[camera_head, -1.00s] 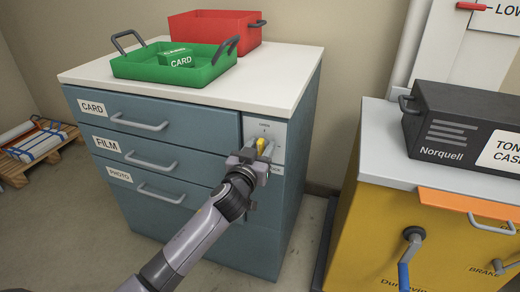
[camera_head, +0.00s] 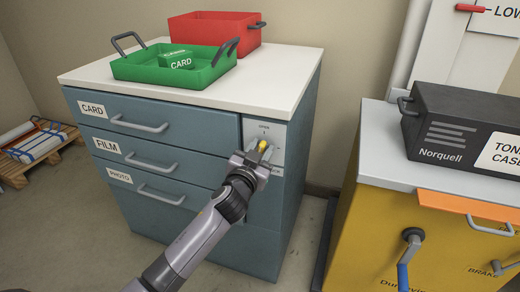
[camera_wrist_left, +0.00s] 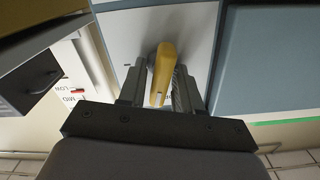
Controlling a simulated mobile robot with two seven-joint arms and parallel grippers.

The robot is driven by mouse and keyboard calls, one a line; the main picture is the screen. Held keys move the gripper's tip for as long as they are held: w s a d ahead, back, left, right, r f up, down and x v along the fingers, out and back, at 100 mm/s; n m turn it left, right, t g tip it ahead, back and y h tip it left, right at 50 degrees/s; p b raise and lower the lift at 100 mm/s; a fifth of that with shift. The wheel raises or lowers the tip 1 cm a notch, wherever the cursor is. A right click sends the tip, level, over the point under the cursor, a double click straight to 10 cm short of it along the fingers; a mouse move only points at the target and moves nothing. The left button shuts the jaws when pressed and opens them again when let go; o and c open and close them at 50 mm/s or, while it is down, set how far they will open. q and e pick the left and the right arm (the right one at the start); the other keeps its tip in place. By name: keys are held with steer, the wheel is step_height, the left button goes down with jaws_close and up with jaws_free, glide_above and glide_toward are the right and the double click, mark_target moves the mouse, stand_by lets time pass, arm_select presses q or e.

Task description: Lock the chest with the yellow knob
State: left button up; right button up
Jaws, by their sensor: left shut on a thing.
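The chest (camera_head: 215,223) is a blue-grey cabinet with a white top and drawers labelled CARD, FILM and PHOTO, all looking closed. A pale lock plate (camera_head: 278,131) is at its upper right front; its small print is too fine to read surely. The yellow knob (camera_head: 263,146) sits on this plate. My left gripper (camera_head: 259,154) is at the plate, shut on the knob, which tilts to the right in the head view. In the left wrist view the knob (camera_wrist_left: 163,70) stands between the two fingers, slightly tilted. My right gripper is out of view.
A green tray (camera_head: 140,70) holding a CARD box and a red tray (camera_head: 228,29) stand on the chest. At right, a yellow cabinet (camera_head: 370,225) carries a black case (camera_head: 450,108). A pallet (camera_head: 20,172) lies at far left. The floor before the chest is clear.

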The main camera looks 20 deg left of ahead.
arm_select(q)
steer(key=m, duration=0.2)
steer(key=shift+d+m, duration=0.1)
steer(key=shift+m, duration=0.3)
steer(key=m, duration=0.2)
steer(key=shift+f+m+p, duration=0.1)
steer(key=shift+m+p, duration=0.3)
steer(key=m, duration=0.3)
steer(key=shift+d+m, duration=0.1)
steer(key=shift+m, duration=0.2)
steer(key=m+p, duration=0.1)
steer(key=m, duration=0.2)
steer(key=shift+f, duration=0.15)
steer(key=shift+f+m, duration=0.1)
steer(key=shift+m, duration=1.1)
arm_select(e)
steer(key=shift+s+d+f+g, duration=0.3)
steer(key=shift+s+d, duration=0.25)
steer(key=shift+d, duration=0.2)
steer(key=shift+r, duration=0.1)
arm_select(q)
steer(key=o, duration=0.7)
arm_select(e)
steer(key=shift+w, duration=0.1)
arm_select(q)
steer(key=shift+o, duration=0.2)
